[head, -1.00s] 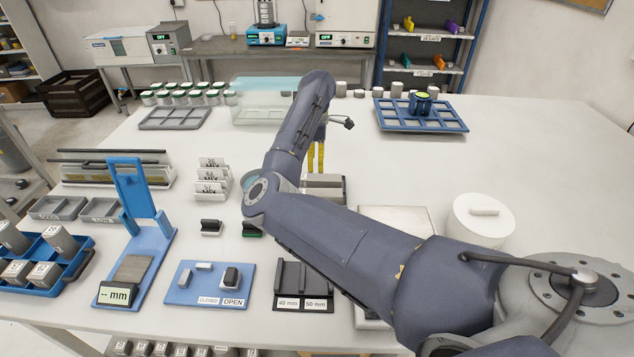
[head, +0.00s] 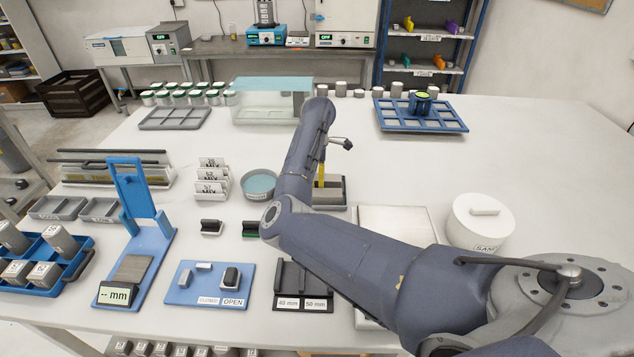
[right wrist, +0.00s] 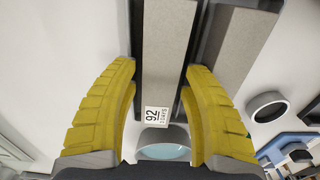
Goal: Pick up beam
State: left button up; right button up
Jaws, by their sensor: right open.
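A grey concrete beam (right wrist: 165,45) with a white "DAYS" label at its near end lies lengthwise in the right wrist view. A second grey beam (right wrist: 245,45) lies beside it on the right, with a dark divider between them. In the head view the beams' holder (head: 332,207) shows beyond my right forearm, partly hidden by it. My right gripper (right wrist: 160,68) has its two yellow fingers open, one on each side of the labelled beam. I cannot tell whether they touch it. In the head view one yellow finger (head: 321,176) shows above the holder. My left gripper is not in view.
A round dish (head: 259,184) of blue liquid stands left of the holder. Label cards (head: 211,180) stand farther left. A clear tank (head: 270,100) is behind. The table's far right is clear.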

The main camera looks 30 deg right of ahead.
grip_shut()
dwell(0.3)
jog(key=shift+r, duration=0.15)
